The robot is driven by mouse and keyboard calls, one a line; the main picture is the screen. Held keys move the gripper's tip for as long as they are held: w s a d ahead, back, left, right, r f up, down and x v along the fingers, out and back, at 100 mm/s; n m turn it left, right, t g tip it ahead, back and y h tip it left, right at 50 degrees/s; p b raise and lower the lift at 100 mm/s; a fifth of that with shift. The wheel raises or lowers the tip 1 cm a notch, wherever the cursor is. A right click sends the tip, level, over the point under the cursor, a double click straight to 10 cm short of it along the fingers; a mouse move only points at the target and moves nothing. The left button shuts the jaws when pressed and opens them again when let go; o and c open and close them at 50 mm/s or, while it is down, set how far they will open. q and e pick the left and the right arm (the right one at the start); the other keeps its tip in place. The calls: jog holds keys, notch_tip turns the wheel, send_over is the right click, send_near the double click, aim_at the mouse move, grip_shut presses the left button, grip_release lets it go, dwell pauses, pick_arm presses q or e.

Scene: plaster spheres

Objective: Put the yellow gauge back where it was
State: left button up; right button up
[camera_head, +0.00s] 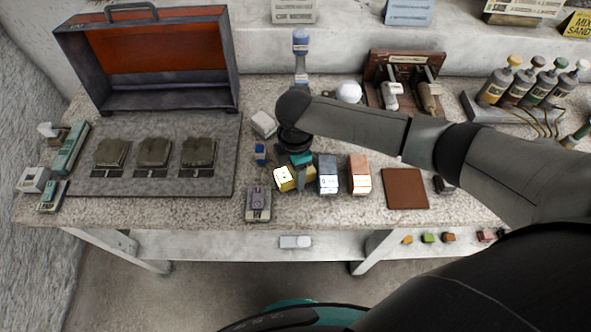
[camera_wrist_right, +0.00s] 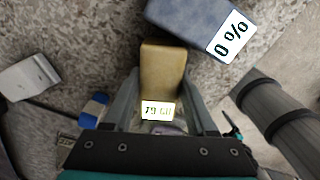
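The yellow gauge (camera_head: 284,179) is a small block with a white label, at the front middle of the table in the head view. My right gripper (camera_head: 301,177) points down over it, and one dark finger crosses in front of it. In the right wrist view the yellow gauge (camera_wrist_right: 163,68) lies between the two fingers of the right gripper (camera_wrist_right: 162,85), which sit close against both its sides. Whether it touches the table is hidden. A blue-grey block (camera_head: 328,174) stands just right of it; in the wrist view this block (camera_wrist_right: 200,25) is marked 0 %. My left gripper is not in view.
A pink block (camera_head: 359,174) and a brown mat (camera_head: 405,188) lie to the right. A purple-and-grey device (camera_head: 258,201) and a small blue item (camera_head: 260,155) are on the left. An open case (camera_head: 170,101) and a grey mat (camera_head: 225,170) fill the left side.

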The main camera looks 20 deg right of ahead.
jog(key=o, duration=0.4)
jog(key=shift+r, duration=0.1)
notch_tip(320, 180, up, 12)
jog(key=p, duration=0.2)
dwell(0.7)
